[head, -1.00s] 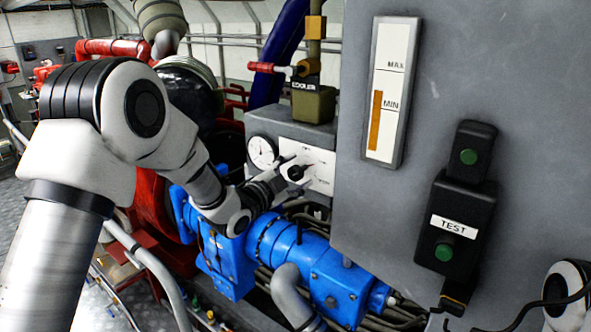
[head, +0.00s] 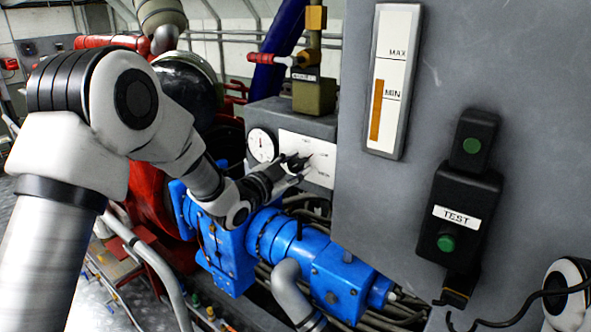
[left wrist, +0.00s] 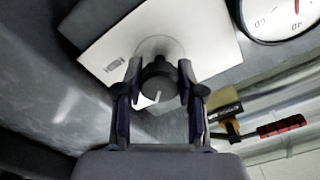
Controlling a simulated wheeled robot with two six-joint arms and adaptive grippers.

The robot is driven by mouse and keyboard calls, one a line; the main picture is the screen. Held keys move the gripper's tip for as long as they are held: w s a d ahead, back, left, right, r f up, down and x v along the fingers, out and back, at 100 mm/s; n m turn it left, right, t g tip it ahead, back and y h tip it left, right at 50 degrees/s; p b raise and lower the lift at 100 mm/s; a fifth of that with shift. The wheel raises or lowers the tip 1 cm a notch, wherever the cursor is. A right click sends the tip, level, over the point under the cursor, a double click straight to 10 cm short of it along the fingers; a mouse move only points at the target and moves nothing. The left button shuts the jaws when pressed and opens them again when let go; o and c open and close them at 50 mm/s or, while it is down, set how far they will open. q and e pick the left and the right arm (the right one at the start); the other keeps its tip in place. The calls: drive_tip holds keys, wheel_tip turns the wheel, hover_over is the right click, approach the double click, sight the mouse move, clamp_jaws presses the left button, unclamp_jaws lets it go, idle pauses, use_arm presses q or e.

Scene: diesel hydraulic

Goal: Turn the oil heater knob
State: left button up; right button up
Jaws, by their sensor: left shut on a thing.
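The oil heater knob (left wrist: 158,76) is a dark round knob with a white pointer mark, on a white plate (left wrist: 110,57) in the left wrist view. In that view the pointer mark faces the bottom of the picture, toward my gripper. My left gripper (left wrist: 159,73) is shut on the knob, one finger on each side. In the head view my left gripper (head: 297,164) reaches the white plate (head: 322,150) from the left and hides most of the knob. My right gripper is out of view.
A round gauge (head: 262,146) sits left of the plate. Blue machinery (head: 300,250) lies below. A large grey cabinet (head: 430,60) with a TEST switch box (head: 455,220) stands close on the right.

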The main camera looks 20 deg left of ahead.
use_arm(q)
drive_tip(key=n+b, duration=0.1)
drive_tip(key=n, duration=0.8)
drive_tip(key=shift+r+b, duration=0.1)
drive_tip(key=shift+b, duration=0.3)
drive_tip(key=shift+n, duration=0.3)
drive_tip(key=o, duration=1.2)
drive_tip(key=shift+c, duration=0.2)
drive_tip(key=v, duration=1.2)
drive_tip(key=shift+w, duration=0.1)
